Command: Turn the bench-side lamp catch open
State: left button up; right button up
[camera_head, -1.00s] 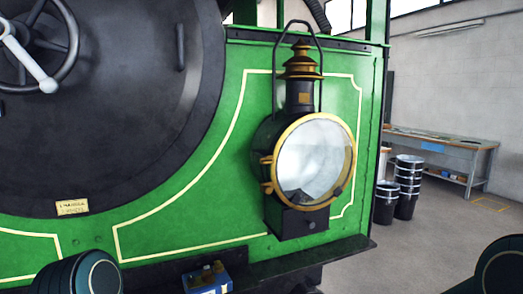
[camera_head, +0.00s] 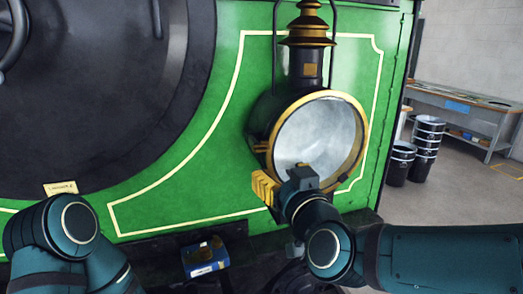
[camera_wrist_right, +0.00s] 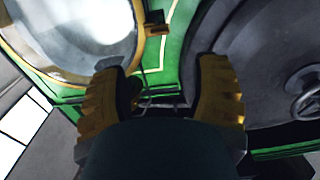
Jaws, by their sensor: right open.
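The lamp (camera_head: 312,68) is black and brass with a round glass front (camera_head: 320,135) in a brass rim, fixed to the green engine front. A brass fitting (camera_head: 260,147) juts from the rim's left side; whether it is the catch or a hinge I cannot tell. It also seems to show in the right wrist view (camera_wrist_right: 158,30), beyond my fingers. My right gripper (camera_head: 265,187), yellow-fingered, is open and empty just below and left of the rim, partly hiding the lamp base. The wrist view shows its fingers apart (camera_wrist_right: 163,68). My left gripper is out of view.
A dark ledge (camera_head: 155,247) runs below the lamp, with a blue box (camera_head: 205,257) near it. The round black door (camera_head: 95,100) with a handwheel lies left. Black buckets (camera_head: 426,140) and a workbench (camera_head: 460,104) stand behind at right.

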aim_at(262, 151)
jog(key=x, duration=1.1)
jog(key=shift+w+f, duration=0.1)
jog(key=shift+w, duration=0.05)
grip_shut()
